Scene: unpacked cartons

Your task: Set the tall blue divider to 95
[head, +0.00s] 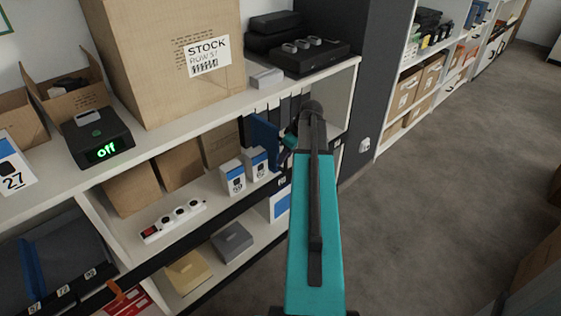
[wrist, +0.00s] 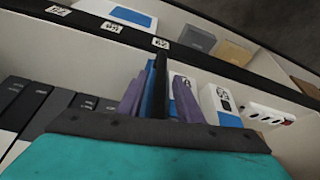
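The tall blue divider (head: 265,134) stands on the middle shelf at the right end of the bay, beside dark upright binders or boxes. In the wrist view its blue face (wrist: 148,94) and a dark upright edge show between the two purple fingers of my gripper (wrist: 158,98). The fingers look apart, one on each side of it, and I see no clear grip. In the head view my teal arm hides most of the gripper. Small number labels (wrist: 111,26) sit along the dark shelf edge; I cannot read them surely.
White-and-blue boxes (head: 233,178) stand left of the divider, with a power strip (head: 174,221) further left. Dark upright binders (wrist: 62,105) stand on the other side. The upper shelf holds a large stock carton (head: 170,60).

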